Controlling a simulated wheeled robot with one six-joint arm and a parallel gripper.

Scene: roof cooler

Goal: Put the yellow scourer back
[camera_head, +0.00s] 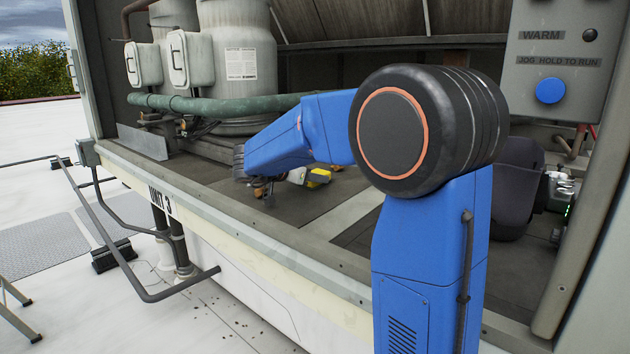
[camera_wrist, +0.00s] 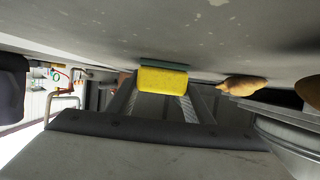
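In the camera_head view my arm hides part of the bay, and the gripper is too small to read.
A green pipe (camera_head: 220,104) and pale tanks (camera_head: 238,55) stand at the back left. A tan object (camera_wrist: 242,84) lies near the scourer. A dark bin-like container (camera_head: 515,190) is at the right, below the control panel (camera_head: 557,60). The bay's front sill (camera_head: 215,205) runs along the near edge.

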